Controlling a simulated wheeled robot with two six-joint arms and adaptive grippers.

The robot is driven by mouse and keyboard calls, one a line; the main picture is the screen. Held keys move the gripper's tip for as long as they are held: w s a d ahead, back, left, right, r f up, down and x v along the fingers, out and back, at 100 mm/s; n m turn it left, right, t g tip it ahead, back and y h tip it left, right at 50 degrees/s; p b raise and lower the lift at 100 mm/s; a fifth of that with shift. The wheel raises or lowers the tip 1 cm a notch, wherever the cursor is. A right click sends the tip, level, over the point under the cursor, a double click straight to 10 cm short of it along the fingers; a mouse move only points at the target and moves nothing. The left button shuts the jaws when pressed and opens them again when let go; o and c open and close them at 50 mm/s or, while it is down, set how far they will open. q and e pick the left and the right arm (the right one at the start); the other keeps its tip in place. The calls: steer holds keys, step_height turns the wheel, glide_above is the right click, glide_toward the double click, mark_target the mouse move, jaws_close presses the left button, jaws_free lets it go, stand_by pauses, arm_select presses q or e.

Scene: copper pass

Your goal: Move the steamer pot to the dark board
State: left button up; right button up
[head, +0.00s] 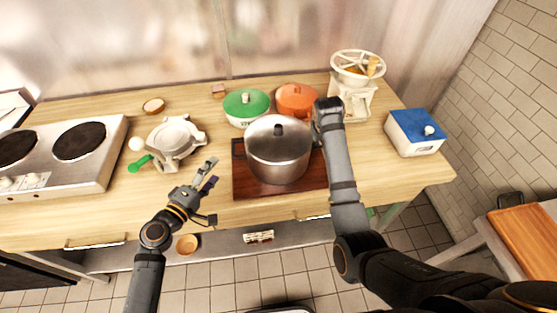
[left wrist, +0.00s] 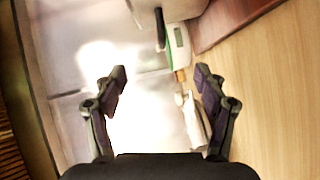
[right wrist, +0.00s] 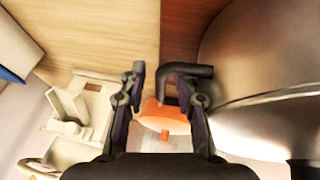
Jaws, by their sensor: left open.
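The steamer pot (head: 278,155), silver with a lid and dark knob, stands upright on the dark board (head: 245,187), appearing to rest on it. My right gripper (head: 327,108) is at the pot's right side. In the right wrist view, the pot (right wrist: 265,60) fills the right, and its black side handle (right wrist: 190,70) reaches between my open right fingers (right wrist: 160,82), one finger on each side of its outer bar. My left gripper (head: 210,173) is open and empty, left of the board and apart from the pot. In the left wrist view its fingers (left wrist: 160,76) are spread.
A press with a green handle (head: 175,139) and a stove (head: 62,150) are at the left. A cream wheeled machine (head: 352,88) and a blue-lidded box (head: 414,132) are at the right.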

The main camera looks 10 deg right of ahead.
steer(key=o, duration=0.8)
steer(key=shift+c, duration=0.2)
steer(key=shift+r, duration=0.1)
steer(key=v, duration=1.2)
